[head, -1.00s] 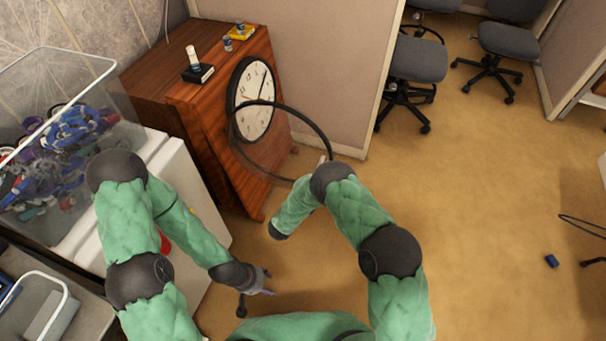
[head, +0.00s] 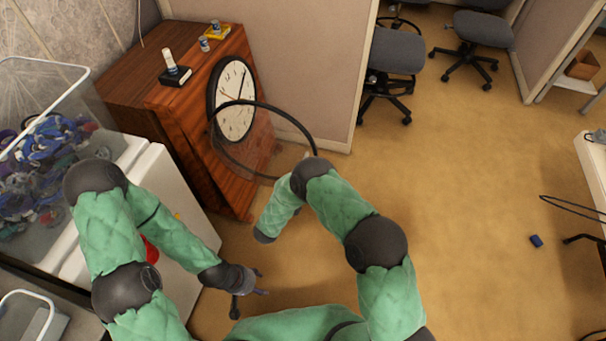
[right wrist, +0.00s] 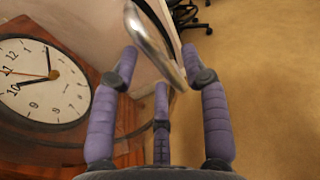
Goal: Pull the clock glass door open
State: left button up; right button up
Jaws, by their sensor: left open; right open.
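The round clock (head: 234,100) has a black rim and white face and is set in the front of a brown wooden cabinet. Its round glass door (head: 240,142) with a dark rim stands swung out from the face, its free edge toward my right arm. In the right wrist view the clock face (right wrist: 42,80) is at left. The door's shiny curved rim (right wrist: 150,38) passes by the fingers of my right gripper (right wrist: 165,75), which are spread apart; contact is unclear. My arm mostly hides that gripper in the head view. My left gripper (head: 254,283) is open and empty, low and away from the clock.
On the cabinet (head: 125,85) stand a black box (head: 175,77) with a white bottle and small items. A clear bin (head: 50,75) of blue parts is at left. A partition (head: 290,60) and office chairs (head: 398,52) are behind. Carpet at right is mostly open.

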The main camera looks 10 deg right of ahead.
jog(key=v, duration=0.5)
jog(key=shift+s+a, duration=0.2)
jog(key=shift+s, duration=0.1)
jog(key=s+d+f+m+g, duration=0.3)
jog(key=s+d+f+g, duration=0.3)
jog(key=d+f+g, duration=0.15)
jog(key=s+d+f+m+g+y+p, duration=0.1)
jog(key=s+d+f+m+g, duration=0.2)
jog(key=s, duration=0.4)
jog(key=s+d+f+m+g+y, duration=0.1)
jog(key=s+f+m+g+y, duration=0.15)
jog(key=s+g, duration=0.4)
jog(key=s+a+r+m+g+y+p, duration=0.1)
jog(key=s+a+m+g+y, duration=0.1)
jog(key=s+a+m+y, duration=0.3)
jog(key=s+a+r+m+g+y, duration=0.1)
jog(key=s+a+m+y, duration=0.2)
jog(key=s+m, duration=0.35)
jog(key=w+r+m+t+y, duration=0.1)
jog(key=m+t, duration=0.1)
jog(key=m, duration=0.2)
jog(key=w+r+m+t+y+p, duration=0.1)
jog(key=w+m+t, duration=0.1)
jog(key=m, duration=0.2)
jog(key=w+r+m+t+y, duration=0.1)
jog(key=m+t, duration=0.1)
jog(key=m, duration=0.2)
jog(key=shift+w+d+r+m, duration=0.1)
jog(key=shift+w+r+m, duration=0.2)
jog(key=shift+w, duration=0.1)
